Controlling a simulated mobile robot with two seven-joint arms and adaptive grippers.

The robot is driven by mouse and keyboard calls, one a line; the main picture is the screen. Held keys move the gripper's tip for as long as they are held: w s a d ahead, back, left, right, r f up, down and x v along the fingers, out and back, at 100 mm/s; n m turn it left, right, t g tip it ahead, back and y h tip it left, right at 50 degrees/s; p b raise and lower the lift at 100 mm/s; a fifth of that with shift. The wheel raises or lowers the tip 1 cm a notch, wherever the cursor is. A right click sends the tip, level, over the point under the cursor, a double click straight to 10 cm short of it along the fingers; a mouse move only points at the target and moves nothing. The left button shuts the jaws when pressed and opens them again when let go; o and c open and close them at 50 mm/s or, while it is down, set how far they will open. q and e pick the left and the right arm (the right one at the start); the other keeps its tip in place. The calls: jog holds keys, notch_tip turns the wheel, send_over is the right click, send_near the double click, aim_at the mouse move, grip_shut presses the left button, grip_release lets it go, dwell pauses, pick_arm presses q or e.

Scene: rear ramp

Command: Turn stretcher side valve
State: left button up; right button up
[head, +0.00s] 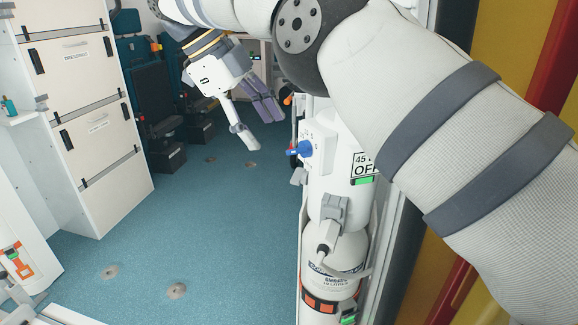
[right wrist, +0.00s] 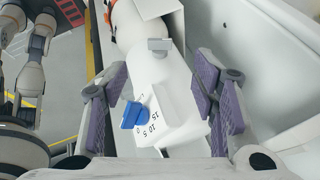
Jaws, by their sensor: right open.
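The valve is a blue knob (head: 304,148) on the side of a white box near the top of a white cylinder (head: 335,250), right of centre in the head view. In the right wrist view the blue knob (right wrist: 133,115) sits beside a printed scale with 0, 5, 10 and 15. My right gripper (head: 262,131) is open and empty, left of the knob and apart from it in the head view. In the right wrist view its purple-padded fingers (right wrist: 160,85) stand wide on either side of the white box and knob. My left gripper is not in view.
My right arm crosses the upper right and hides part of the cylinder mount. White drawer cabinets (head: 95,120) stand at left, dark seats (head: 155,105) behind. The blue floor (head: 190,225) between is clear. A white wall panel (right wrist: 285,60) lies right of the gripper.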

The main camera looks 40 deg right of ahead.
aim_at(294, 174)
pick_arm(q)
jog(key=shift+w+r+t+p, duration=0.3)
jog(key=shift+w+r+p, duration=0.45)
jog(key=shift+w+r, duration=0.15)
pick_arm(e)
jog(key=x, duration=1.1)
jog(key=shift+s, duration=0.1)
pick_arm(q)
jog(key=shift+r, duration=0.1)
pick_arm(e)
jog(key=c, duration=1.2)
